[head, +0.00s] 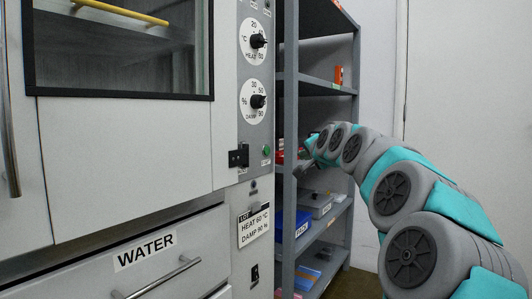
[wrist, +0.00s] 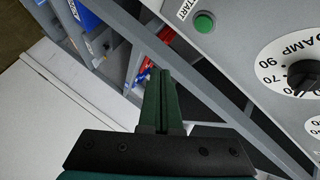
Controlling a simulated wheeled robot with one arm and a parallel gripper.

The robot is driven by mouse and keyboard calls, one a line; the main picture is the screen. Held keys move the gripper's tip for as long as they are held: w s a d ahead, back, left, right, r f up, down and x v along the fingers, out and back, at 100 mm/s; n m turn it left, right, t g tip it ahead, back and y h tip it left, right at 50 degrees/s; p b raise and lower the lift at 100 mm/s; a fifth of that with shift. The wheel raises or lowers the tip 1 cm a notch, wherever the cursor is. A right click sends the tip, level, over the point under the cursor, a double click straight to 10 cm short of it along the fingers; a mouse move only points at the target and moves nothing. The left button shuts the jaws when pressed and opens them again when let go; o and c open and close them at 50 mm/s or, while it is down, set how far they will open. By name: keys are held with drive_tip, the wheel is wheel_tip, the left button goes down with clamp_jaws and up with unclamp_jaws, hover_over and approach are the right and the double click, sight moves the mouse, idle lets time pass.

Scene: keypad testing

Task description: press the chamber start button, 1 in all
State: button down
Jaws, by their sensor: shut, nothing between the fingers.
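The chamber start button is a small green round button (head: 266,150) on the grey control panel, below the two dials in the head view. In the wrist view the green button (wrist: 204,23) sits at the upper right, beside a label reading START. My gripper (head: 302,167) is to the right of the panel, in front of the shelf rack, partly hidden by my arm. In the wrist view my gripper (wrist: 157,75) is shut and empty. Its fingertips are apart from the button, lower and to its left in that picture.
The panel bears a heat dial (head: 257,41), a damp dial (head: 257,101) and a black latch (head: 238,156). A card (head: 253,224) reads HEAT 60, DAMP 90. A WATER drawer (head: 150,262) is below. A grey shelf rack (head: 287,120) with bins stands right of the panel.

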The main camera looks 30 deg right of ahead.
sight(267, 151)
drive_tip(key=shift+w, duration=0.1)
drive_tip(key=w+a+p, duration=0.2)
drive_tip(key=w+a, duration=0.1)
drive_tip(key=w, duration=0.5)
drive_tip(key=shift+a+p, duration=0.25)
drive_tip(key=shift+p, duration=0.05)
idle(1.9)
drive_tip(key=shift+w+a, duration=0.1)
drive_tip(key=shift+w, duration=0.25)
drive_tip(key=shift+w+a+p, duration=0.15)
drive_tip(key=shift+w+p, duration=0.15)
drive_tip(key=shift+w, duration=0.05)
idle(0.6)
idle(0.4)
drive_tip(key=shift+s+d, duration=0.25)
drive_tip(key=shift+s, duration=0.45)
